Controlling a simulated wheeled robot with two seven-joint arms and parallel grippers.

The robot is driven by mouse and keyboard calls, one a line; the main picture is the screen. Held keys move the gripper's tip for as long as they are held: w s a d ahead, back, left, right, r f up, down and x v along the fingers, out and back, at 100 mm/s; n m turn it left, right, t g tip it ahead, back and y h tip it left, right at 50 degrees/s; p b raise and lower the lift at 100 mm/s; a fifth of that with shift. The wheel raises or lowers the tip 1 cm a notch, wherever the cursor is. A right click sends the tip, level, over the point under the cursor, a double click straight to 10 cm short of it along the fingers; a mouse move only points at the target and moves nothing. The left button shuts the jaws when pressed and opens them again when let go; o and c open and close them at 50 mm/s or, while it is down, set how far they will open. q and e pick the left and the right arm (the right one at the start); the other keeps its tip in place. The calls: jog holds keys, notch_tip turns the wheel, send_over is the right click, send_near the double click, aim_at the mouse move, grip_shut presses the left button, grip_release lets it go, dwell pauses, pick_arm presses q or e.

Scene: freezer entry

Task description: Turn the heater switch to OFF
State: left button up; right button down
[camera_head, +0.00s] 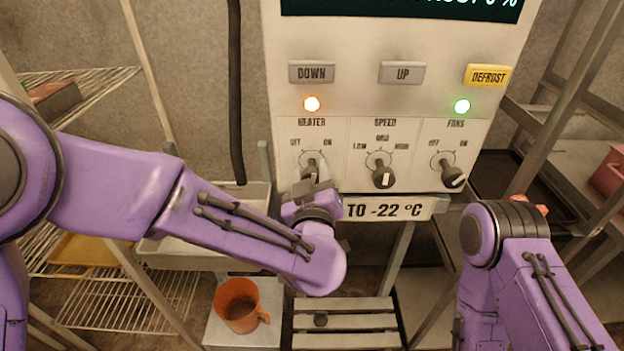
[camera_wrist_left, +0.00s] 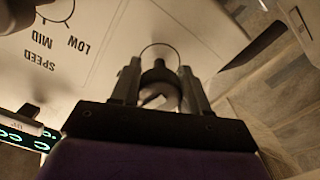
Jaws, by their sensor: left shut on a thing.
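The heater switch (camera_head: 311,168) is a dark knob under the HEATER label, with OFF at its upper left and ON at its upper right. An orange lamp (camera_head: 312,104) glows above it. My left gripper (camera_head: 315,176) is at the panel, shut on this knob and hiding much of it. In the left wrist view the heater switch (camera_wrist_left: 160,82) sits between the two fingers of my left gripper (camera_wrist_left: 158,88). I cannot tell exactly which way the knob points. My right arm shows at the lower right, but its gripper is not visible.
The speed knob (camera_head: 381,172) and fans knob (camera_head: 448,174) are to the right on the same panel, with a green lamp (camera_head: 462,106) above the fans. A -22 °C sign (camera_head: 390,208) is below. An orange mug (camera_head: 240,304) stands lower left. Racks flank both sides.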

pick_arm(q)
jog(key=n+b, duration=0.1)
jog(key=n, duration=0.1)
jog(key=n+b, duration=0.1)
jog(key=n, duration=0.2)
jog(key=shift+f+n+b, duration=0.2)
jog(key=shift+n+b, duration=0.1)
jog(key=shift+b, duration=0.1)
jog(key=shift+r+n+b, duration=0.15)
jog(key=shift+n+b, duration=1.05)
jog(key=shift+n, duration=0.8)
jog(key=o, duration=1)
jog(key=shift+d+r, duration=0.1)
jog(key=shift+s, duration=0.1)
jog(key=s+b, duration=0.2)
jog(key=s, duration=0.8)
jog(key=shift+s, duration=0.15)
